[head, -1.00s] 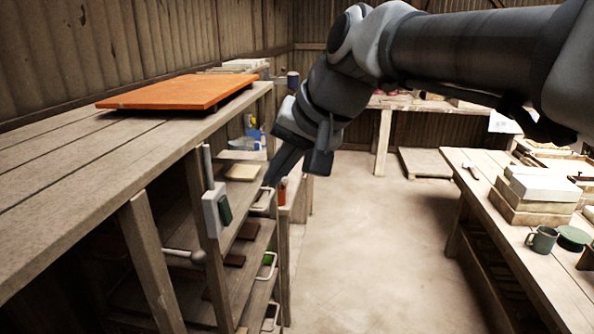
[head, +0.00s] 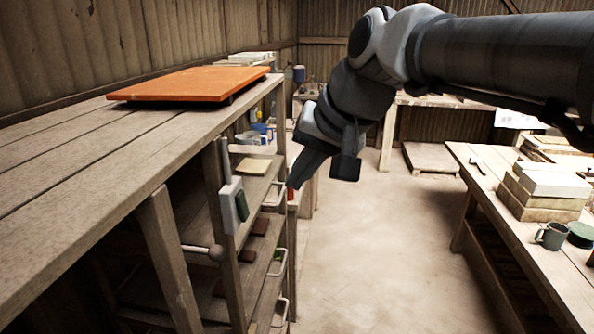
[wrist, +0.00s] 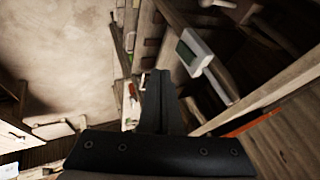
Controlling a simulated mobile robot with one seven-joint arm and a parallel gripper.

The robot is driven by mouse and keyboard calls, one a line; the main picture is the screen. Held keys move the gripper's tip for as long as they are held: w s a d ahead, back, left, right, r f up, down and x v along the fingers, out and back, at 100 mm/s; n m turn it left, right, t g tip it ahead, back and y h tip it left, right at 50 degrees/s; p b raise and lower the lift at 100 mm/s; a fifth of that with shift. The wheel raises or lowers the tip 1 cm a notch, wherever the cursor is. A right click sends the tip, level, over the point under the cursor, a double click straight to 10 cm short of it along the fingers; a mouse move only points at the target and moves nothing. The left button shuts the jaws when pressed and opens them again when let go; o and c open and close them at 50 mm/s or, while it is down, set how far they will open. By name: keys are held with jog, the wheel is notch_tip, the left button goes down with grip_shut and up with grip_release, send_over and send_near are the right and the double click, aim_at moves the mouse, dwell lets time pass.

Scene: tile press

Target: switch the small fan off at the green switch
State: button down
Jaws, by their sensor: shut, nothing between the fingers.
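The green switch (head: 241,206) sits on a pale box (head: 229,205) fixed to a wooden post under the left bench. In the wrist view the pale box with the green switch (wrist: 190,58) shows right of and above the fingers. My gripper (head: 293,186) is shut and empty, pointing down and left. In the head view it is to the right of the switch and apart from it. I cannot pick out the small fan for certain in either view.
An orange board (head: 190,84) lies on the left bench (head: 80,172). A knobbed lever (head: 214,252) sticks out below the switch box. Shelves with pale handles (head: 283,262) stand behind the post. The floor (head: 370,240) between the benches is clear.

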aim_at(247, 208)
jog(key=w+a+f+p, duration=0.1)
jog(key=w+a+f, duration=0.3)
jog(key=a+f, duration=0.3)
jog(key=shift+w+a+f, duration=0.15)
jog(key=shift+a+f, duration=0.05)
jog(key=shift+f, duration=0.3)
jog(key=shift+a+f+y+b, duration=0.2)
jog(key=shift+y+b, duration=0.2)
jog(key=shift+b, duration=0.8)
jog(key=shift+r, duration=0.15)
jog(key=shift+r+p, duration=0.65)
jog(key=shift+r, duration=0.15)
